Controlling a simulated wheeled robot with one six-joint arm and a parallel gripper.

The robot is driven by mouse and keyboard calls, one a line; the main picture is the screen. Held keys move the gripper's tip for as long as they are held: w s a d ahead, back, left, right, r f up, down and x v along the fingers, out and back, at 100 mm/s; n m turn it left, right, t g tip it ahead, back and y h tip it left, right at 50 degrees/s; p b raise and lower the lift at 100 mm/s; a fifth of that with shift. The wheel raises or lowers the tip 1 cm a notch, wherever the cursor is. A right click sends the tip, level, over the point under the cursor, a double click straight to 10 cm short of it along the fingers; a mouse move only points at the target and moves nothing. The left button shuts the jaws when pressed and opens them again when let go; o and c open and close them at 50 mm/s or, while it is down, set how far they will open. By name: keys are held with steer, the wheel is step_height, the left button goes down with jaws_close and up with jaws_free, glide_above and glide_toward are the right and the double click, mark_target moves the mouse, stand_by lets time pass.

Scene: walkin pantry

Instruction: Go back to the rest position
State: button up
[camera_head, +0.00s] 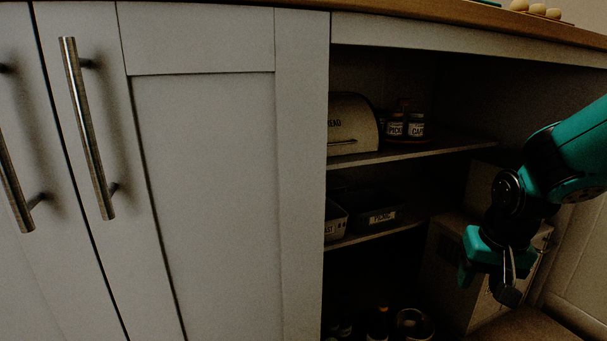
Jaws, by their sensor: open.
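My gripper (487,287) hangs from my teal and black arm at the right of the head view. It points down in front of the open part of the cabinet, near a pale box-like thing (448,268). Its jaws are open and I see nothing held between them. The fingers are dark, so their gap shows poorly.
A cabinet door (205,190) with a bar handle (88,128) fills the left. Open shelves hold a bread bin (352,125), small labelled jars (416,127) and a dark labelled bin (382,217). Several egg-like things (537,10) sit on the wooden counter (450,14).

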steer(key=s+n, duration=0.3)
steer(key=s, duration=0.7)
steer(key=s+a+r+n+g+y+p, duration=0.1)
steer(key=s+a+r+n+p, duration=0.15)
steer(key=a+r+p, duration=0.5)
steer(key=s+a+r+n+y+p, duration=0.25)
steer(key=s+r+p, duration=0.2)
steer(key=r, duration=0.65)
steer(key=s+a+r+n+g+y+p, duration=0.1)
steer(key=s+a+r+n+p, duration=0.15)
steer(key=a+r+p, duration=0.55)
step_height(320, 180, up, 36)
steer(key=d+p, duration=0.2)
steer(key=p, duration=3.2)
steer(key=shift+s+d, duration=0.25)
steer(key=shift+d, duration=0.05)
steer(key=shift+m, duration=0.25)
steer(key=shift+d, duration=0.1)
